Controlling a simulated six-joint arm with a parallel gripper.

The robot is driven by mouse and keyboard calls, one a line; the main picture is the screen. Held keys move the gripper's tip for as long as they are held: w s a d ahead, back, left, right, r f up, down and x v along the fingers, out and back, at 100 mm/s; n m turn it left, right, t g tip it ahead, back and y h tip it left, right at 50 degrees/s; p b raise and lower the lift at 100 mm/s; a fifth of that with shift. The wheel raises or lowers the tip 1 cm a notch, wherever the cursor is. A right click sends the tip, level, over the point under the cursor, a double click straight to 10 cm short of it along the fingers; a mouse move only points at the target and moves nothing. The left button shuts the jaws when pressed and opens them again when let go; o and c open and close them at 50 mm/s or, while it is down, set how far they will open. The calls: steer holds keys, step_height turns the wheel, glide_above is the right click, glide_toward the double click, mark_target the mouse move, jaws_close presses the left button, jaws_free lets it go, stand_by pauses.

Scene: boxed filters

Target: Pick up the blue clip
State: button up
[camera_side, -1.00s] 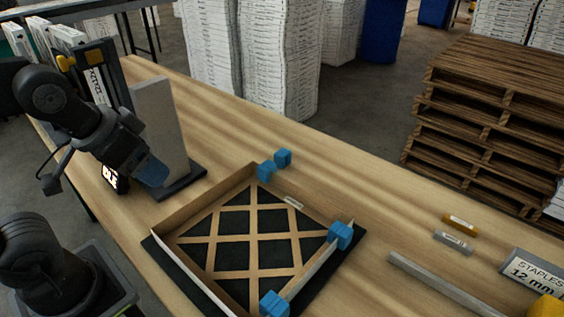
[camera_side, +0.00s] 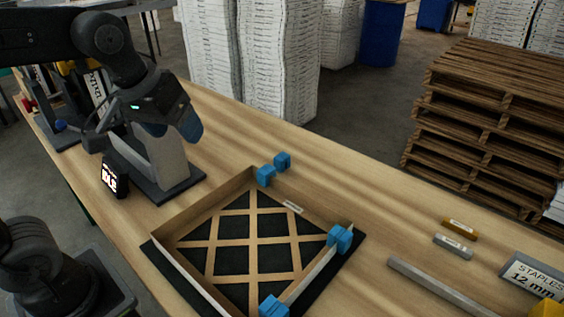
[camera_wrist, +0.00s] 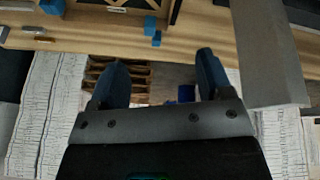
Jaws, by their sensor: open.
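Blue clips sit at the wooden filter frame (camera_side: 205,214). One pair of blue blocks (camera_side: 265,176) is at its far corner, another blue clip (camera_side: 340,238) is at the right corner, and one more (camera_side: 273,306) is at the near corner. My gripper (camera_side: 190,128) is above the table, left of and behind the frame, apart from all clips. In the wrist view my gripper (camera_wrist: 158,72) is open and empty. Two blue blocks (camera_wrist: 151,27) show beyond and between its fingertips, and another blue clip (camera_wrist: 52,6) is at upper left.
A grey upright panel on a dark base (camera_side: 183,190) stands close beside my gripper; it also shows in the wrist view (camera_wrist: 268,50). A grey bar (camera_side: 440,285), small yellow (camera_side: 460,229) and grey (camera_side: 453,246) pieces and a staples box (camera_side: 530,275) lie at right.

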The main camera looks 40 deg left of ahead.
steer(key=w+r+n+g, duration=0.15)
steer(key=w+n, duration=0.35)
steer(key=w, duration=0.6)
steer(key=n+g, duration=0.3)
steer(key=n, duration=0.6)
glide_above(285, 158)
step_height(285, 158, down, 12)
steer(key=r, duration=0.1)
steer(key=f, duration=0.8)
steer(key=shift+w+d+f, duration=0.15)
steer(key=shift+w+f, duration=0.15)
steer(key=shift+f, duration=0.1)
steer(key=shift+s+f, duration=0.15)
steer(key=shift+f, duration=1.2)
steer(key=shift+s+f, duration=0.1)
steer(key=shift+f, duration=1.25)
steer(key=shift+c, duration=0.2)
steer(key=c, duration=0.9)
steer(key=shift+r, duration=0.15)
steer(key=shift+c, duration=0.3)
